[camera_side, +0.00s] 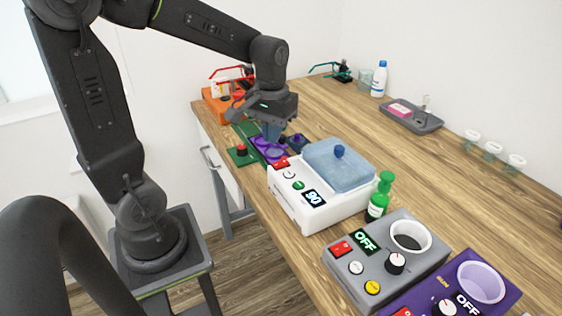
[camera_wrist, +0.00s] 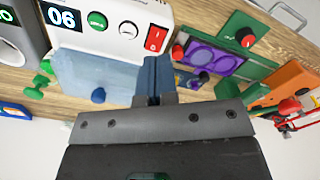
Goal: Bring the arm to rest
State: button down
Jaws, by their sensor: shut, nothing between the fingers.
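My gripper (camera_side: 271,136) is at the far part of the bench in the side view, pointing down just over a purple plate with round wells (camera_side: 262,152). In the wrist view its blue-grey fingers (camera_wrist: 153,68) are together with nothing between them. The purple plate (camera_wrist: 213,57) lies beside the fingers there, on a green base. I cannot tell whether the fingertips touch anything. My arm is raised and reaches over from the left.
Near my gripper stands a white device (camera_side: 309,206) with a blue lid (camera_side: 340,168). A green bottle (camera_side: 379,197), a grey device (camera_side: 350,283) and a purple device (camera_side: 507,297) are closer. An orange device (camera_side: 212,107) is behind. The bench's right middle is fairly clear.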

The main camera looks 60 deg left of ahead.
jog(key=s+d+r+m+t, duration=0.5)
jog(key=s+d+m, duration=0.1)
jog(key=s+d, duration=0.3)
jog(key=shift+s+d+r+t, duration=0.2)
jog(key=shift+d+r+t, duration=0.1)
jog(key=shift+d+r, duration=0.1)
